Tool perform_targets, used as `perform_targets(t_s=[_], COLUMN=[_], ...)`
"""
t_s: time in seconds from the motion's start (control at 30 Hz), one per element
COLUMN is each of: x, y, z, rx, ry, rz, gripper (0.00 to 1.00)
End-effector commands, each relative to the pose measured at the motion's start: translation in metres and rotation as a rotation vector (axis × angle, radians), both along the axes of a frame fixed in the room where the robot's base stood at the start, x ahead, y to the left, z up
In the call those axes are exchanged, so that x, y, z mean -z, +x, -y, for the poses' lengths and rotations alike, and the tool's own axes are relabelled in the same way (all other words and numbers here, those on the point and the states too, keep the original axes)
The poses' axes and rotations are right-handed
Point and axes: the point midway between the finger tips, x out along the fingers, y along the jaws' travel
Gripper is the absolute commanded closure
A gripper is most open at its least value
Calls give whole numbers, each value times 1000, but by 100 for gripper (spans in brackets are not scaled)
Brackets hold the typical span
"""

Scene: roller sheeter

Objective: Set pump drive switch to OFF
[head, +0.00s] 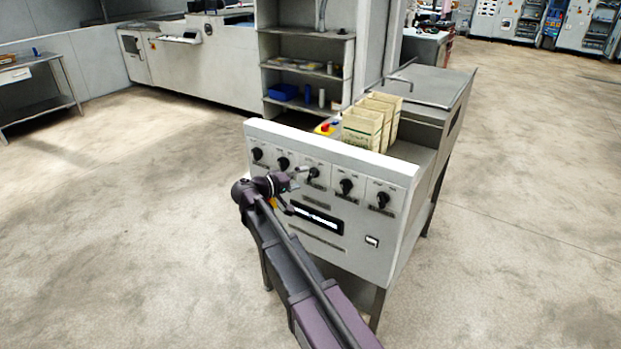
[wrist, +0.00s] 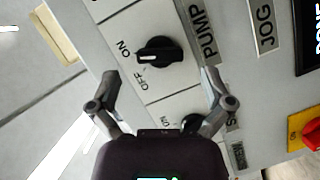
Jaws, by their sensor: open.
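The pump drive switch (wrist: 162,52) is a black rotary knob on a pale panel, beside a PUMP label, with ON and OFF printed near it. Its white mark points left in the wrist view, nearer ON than OFF. In the head view it appears to be the middle knob (head: 314,172) of the row. My gripper (wrist: 163,88) is open and empty. Its fingers are spread wide, short of the knob and apart from it in the picture. In the head view my gripper (head: 296,189) is close to the panel front, by the middle knob.
A neighbouring knob (wrist: 190,122) is partly hidden by my gripper. A red button on yellow (wrist: 312,134) is at the wrist view's right edge. The panel also carries a display (head: 317,218) and a small rocker switch (head: 372,241). Cream bins (head: 362,128) stand behind the panel.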

Motion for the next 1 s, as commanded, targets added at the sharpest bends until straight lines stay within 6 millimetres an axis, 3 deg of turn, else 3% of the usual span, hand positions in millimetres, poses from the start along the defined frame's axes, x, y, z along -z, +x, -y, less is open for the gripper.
perform_targets(t_s=[0.3,0.7,0.9,1.0], x=[5,5,5,5], y=[16,17,17,17], z=[26,29,29,29], rx=[0,0,0,0], ry=[0,0,0,0], rz=[0,0,0,0], gripper=[0,0,59,82])
